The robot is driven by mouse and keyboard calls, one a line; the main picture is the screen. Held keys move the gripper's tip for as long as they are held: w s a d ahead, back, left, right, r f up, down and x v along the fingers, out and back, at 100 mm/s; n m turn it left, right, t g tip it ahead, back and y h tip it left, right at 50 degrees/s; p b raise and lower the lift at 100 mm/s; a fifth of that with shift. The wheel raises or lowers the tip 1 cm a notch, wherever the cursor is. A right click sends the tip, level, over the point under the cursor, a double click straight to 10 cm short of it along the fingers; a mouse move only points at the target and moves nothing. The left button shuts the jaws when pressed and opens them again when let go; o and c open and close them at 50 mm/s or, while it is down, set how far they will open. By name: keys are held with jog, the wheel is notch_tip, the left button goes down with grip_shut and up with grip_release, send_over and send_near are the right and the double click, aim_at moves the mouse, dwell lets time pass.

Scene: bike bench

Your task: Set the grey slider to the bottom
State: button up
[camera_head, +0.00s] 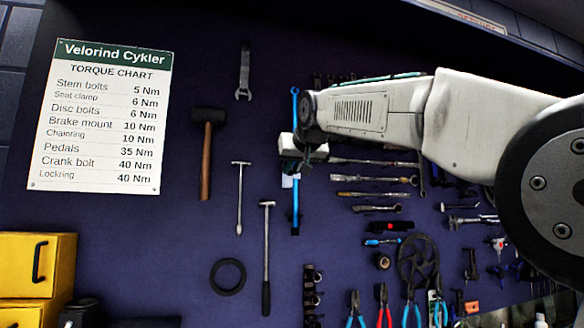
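A narrow blue upright rail (295,212) is on the dark wall board, right of the hanging tools. Its top end and lower part show, while its middle is behind my gripper. My gripper (292,163) is in front of the rail's middle, at the end of my pale arm. A small pale patch (288,181) shows beside the rail just below the gripper; I cannot tell whether it is the grey slider or a label. No grey slider can be made out clearly. The fingers are small and dark, so I cannot tell whether they are open or touching anything.
A torque chart (105,115) hangs at the left above yellow drawers (38,265). A mallet (206,150) and a long T-handled tool (266,255) hang left of the rail. Screwdrivers (375,179) and pliers (384,305) are to its right. The board close beside the rail's lower part is bare.

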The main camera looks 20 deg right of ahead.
grip_shut()
jog(key=shift+f, duration=3.3)
jog(key=o, duration=0.6)
grip_release()
jog(key=shift+w, duration=0.1)
jog(key=shift+r, duration=0.1)
jog(key=v, duration=0.8)
